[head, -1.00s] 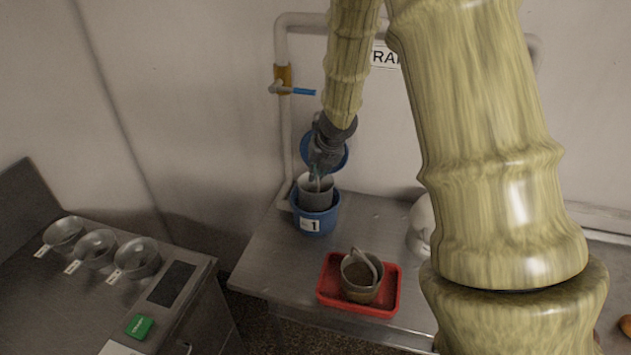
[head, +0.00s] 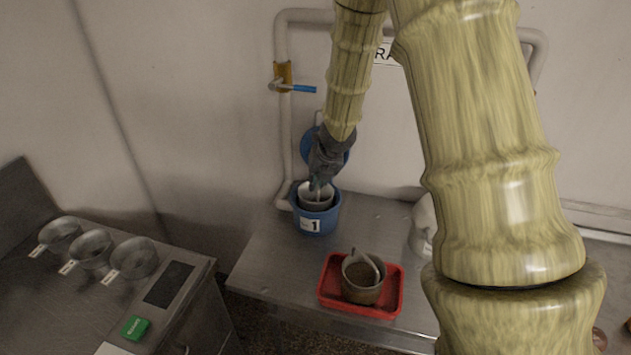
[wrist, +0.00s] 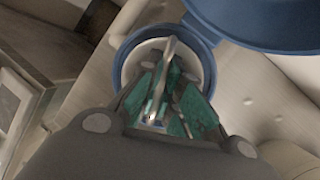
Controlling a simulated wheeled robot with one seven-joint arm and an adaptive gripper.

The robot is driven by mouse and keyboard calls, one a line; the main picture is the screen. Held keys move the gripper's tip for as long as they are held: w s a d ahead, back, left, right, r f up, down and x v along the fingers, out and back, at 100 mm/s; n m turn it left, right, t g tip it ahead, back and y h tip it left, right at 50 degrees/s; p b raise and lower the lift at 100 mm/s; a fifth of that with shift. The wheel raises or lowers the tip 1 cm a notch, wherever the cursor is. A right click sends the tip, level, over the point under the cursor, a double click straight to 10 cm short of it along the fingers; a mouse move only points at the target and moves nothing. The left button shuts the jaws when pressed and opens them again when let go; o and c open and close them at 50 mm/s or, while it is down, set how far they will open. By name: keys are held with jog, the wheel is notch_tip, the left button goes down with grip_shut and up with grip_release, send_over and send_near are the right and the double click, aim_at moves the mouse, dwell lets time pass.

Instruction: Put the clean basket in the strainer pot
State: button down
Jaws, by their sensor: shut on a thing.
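The strainer pot is a blue pot (head: 326,220) with a white label "1", standing at the back left of the steel table. A light grey basket (head: 316,199) sits inside its mouth, with its rim close to the pot's rim. My gripper (head: 317,183) points down over it, shut on the basket's handle. In the wrist view the handle (wrist: 171,46) runs between the teal fingers (wrist: 165,105), and the blue pot rim (wrist: 210,62) rings the basket. The basket's lower part is hidden in the pot; whether it touches bottom I cannot tell.
A blue lid (head: 310,149) stands open behind the pot. A second basket (head: 361,285), brown inside, sits in a red tray (head: 328,294) at the front. A wall pipe with a blue-handled valve (head: 303,89) is behind. A scale counter (head: 105,285) with several bowls is left.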

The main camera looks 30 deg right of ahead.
jog(key=shift+f, duration=0.2)
jog(key=c, duration=1.6)
grip_release()
jog(key=shift+r+p, duration=0.3)
jog(key=shift+r, duration=0.15)
jog(key=shift+p+v, duration=1.6)
jog(key=shift+v, duration=4.55)
